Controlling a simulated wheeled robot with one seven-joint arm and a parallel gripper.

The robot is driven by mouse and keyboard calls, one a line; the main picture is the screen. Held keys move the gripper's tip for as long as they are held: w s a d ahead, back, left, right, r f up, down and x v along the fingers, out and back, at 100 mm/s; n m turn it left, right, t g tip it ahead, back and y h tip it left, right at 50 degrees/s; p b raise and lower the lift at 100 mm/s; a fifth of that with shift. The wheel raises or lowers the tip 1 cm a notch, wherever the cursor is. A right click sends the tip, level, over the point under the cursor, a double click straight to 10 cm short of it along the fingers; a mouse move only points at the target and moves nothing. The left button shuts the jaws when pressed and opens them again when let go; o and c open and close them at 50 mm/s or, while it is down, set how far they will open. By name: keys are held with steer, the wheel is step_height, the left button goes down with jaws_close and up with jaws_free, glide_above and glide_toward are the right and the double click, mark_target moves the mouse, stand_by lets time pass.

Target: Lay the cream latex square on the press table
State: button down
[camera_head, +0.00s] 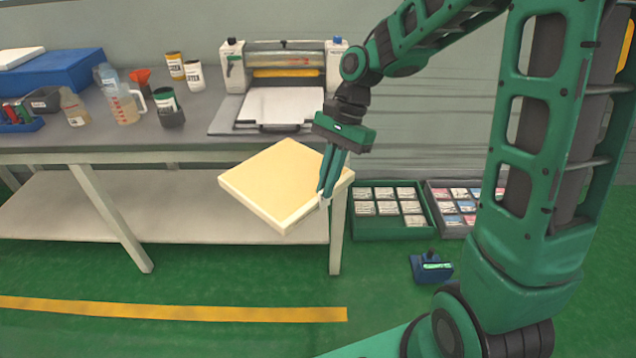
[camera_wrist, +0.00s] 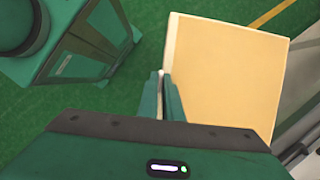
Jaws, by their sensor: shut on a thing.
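The cream latex square (camera_head: 283,178) is a thick pale slab, held roughly flat in the air in front of the bench edge. My gripper (camera_head: 324,193) is shut on its right edge, with the fingers pointing down. In the wrist view the square (camera_wrist: 225,75) extends to the right of the fingers (camera_wrist: 166,92). The press table is probably the grey plate with a white sheet (camera_head: 275,105) in front of the roller press (camera_head: 285,65) on the bench. It lies behind and above the square in the head view, apart from it.
Jugs, cans and bottles stand on the bench (camera_head: 200,120) left of the press, with a blue block (camera_head: 60,72) at far left. Green (camera_head: 388,233) and grey (camera_head: 432,201) trays of packets and a small blue device (camera_head: 430,267) are on the floor at right.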

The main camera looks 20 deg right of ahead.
steer(key=w+d+f+n+g+h, duration=0.2)
steer(key=w+d+f+n+h, duration=0.2)
steer(key=w+d+f+n, duration=0.5)
steer(key=w+f+n, duration=0.3)
steer(key=w, duration=0.1)
steer(key=shift+w, duration=0.2)
